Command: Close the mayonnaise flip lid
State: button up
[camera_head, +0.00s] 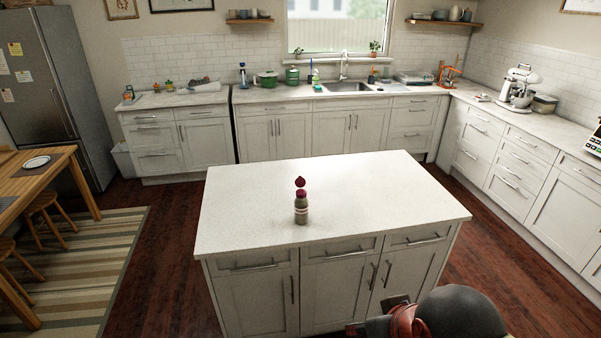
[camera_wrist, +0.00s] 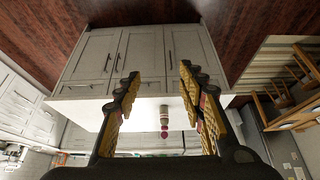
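The mayonnaise bottle (camera_head: 301,212) stands upright on the kitchen island near its front edge. It has a pale body with a label and a dark red cap. Its round dark red flip lid (camera_head: 300,182) stands raised above the cap, so the lid is open. In the wrist view, which is upside down, the bottle (camera_wrist: 164,119) shows small between the fingers, with its lid (camera_wrist: 164,133) below it. My gripper (camera_wrist: 159,74) is open and empty, well apart from the bottle. In the head view only part of my arm shows at the bottom right.
The white island top (camera_head: 370,190) is otherwise clear around the bottle. Counters with a sink (camera_head: 347,87), a green pot (camera_head: 267,79) and a stand mixer (camera_head: 519,85) line the back and right walls. A wooden table (camera_head: 52,172) with stools stands at the left.

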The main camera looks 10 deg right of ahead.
aim_at(299, 182)
jog(key=u, duration=0.25)
jog(key=i+l+u, duration=0.2)
jog(key=u, duration=0.2)
jog(key=i+l+u, duration=0.15)
jog(key=u, duration=0.25)
jog(key=i+l+u, duration=0.1)
jog(key=l+u, duration=0.3)
jog(key=i+l, duration=0.1)
jog(key=l, duration=0.3)
jog(key=i+l+u, duration=0.15)
jog(key=l, duration=0.65)
jog(key=i+u, duration=0.05)
